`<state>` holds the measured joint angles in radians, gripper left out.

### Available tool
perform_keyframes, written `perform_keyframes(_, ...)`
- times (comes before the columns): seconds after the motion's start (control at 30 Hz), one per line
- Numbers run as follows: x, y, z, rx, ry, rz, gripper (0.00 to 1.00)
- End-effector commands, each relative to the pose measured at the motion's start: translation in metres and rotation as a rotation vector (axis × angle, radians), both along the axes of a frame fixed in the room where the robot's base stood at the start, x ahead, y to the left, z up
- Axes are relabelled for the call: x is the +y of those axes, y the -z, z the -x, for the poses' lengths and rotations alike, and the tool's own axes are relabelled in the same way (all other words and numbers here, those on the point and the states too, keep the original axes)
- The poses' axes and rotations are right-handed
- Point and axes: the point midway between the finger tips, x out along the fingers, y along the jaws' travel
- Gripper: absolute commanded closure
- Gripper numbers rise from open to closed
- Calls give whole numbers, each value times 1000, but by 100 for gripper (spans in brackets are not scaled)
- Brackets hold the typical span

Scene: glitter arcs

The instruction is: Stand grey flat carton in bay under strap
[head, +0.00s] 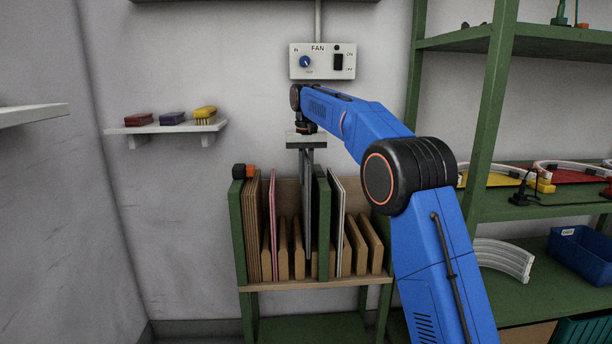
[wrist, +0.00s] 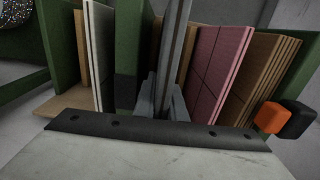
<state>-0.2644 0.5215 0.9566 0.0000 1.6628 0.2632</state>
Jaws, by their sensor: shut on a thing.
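The grey flat carton (head: 307,205) hangs upright and edge-on below my gripper (head: 306,148). My gripper is shut on its upper part; the wrist view also shows the carton (wrist: 175,45) between the fingers (wrist: 166,102). The carton is lined up with the bay between pink boards (head: 272,225) and a green divider (head: 321,225). Its lower end is near the rack's floor (head: 315,284); I cannot tell whether it touches. An orange and black block (head: 244,171) sits on the rack's left post. I cannot make out the strap itself.
Brown boards (head: 254,230) fill the rack's left side, and a white board (head: 338,220) stands right of the divider. A fan switch box (head: 322,61) is on the wall above. A green shelf unit (head: 490,110) stands close on the right.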

Motion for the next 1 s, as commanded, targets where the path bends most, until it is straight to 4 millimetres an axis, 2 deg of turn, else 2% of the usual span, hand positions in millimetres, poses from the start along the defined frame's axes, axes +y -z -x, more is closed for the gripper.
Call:
perform_keyframes(0.6,0,55,0,2,0,1,100)
perform_keyframes(0.93,0,59,0,0,0,0,100)
perform_keyframes(0.97,0,59,0,0,0,0,85)
perform_keyframes(1.0,0,59,0,0,0,0,75)
